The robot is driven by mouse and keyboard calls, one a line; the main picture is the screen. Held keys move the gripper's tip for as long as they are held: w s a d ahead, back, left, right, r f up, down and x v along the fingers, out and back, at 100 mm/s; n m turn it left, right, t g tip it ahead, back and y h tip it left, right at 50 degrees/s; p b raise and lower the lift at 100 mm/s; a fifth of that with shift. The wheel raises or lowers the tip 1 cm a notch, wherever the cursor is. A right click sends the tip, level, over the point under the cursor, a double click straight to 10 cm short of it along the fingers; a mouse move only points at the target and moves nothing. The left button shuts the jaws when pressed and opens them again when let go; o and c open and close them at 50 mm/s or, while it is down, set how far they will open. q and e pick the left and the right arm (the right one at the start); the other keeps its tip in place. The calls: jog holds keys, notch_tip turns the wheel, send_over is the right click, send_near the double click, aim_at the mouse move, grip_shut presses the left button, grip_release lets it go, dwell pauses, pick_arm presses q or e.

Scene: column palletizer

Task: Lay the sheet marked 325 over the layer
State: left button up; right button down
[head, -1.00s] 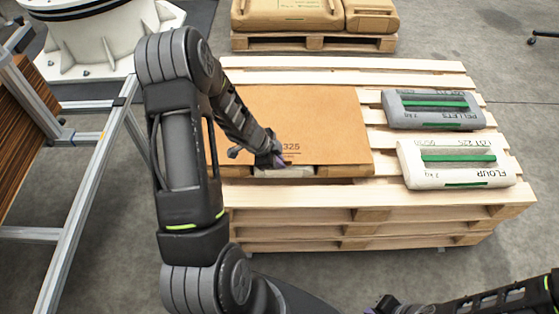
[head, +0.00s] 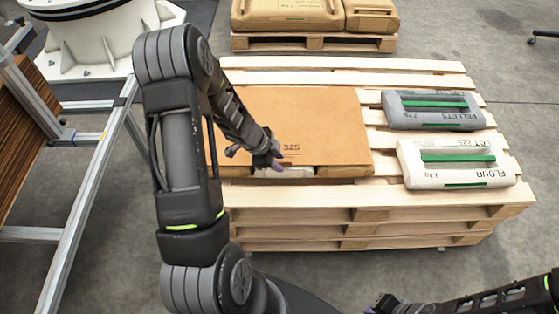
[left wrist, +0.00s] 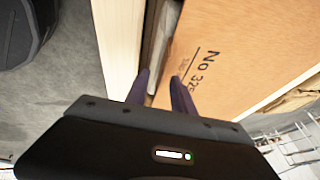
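The brown sheet marked 325 (head: 325,115) lies flat over bags on the left part of the pallet stack (head: 300,208). The bags' front ends show below its near edge. My left gripper (head: 277,162) is at that near edge, just below the printed number. In the left wrist view its two fingers (left wrist: 160,78) are apart with nothing clearly between them, and the sheet (left wrist: 235,50) lies beside the right finger. My right gripper (head: 377,308) is partly in view at the bottom edge; its fingers are not clear.
A grey pellets bag (head: 433,109) and a white flour bag (head: 457,164) lie on the pallet right of the sheet. Another pallet (head: 315,42) with brown bags stands behind. A metal frame (head: 85,190) stands left. Bare slats show around the bags.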

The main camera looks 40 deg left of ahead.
pick_arm(q)
jog(key=p+v, duration=0.2)
jog(key=v, duration=0.4)
jog(key=shift+r+p, duration=0.25)
jog(key=shift+p, duration=0.15)
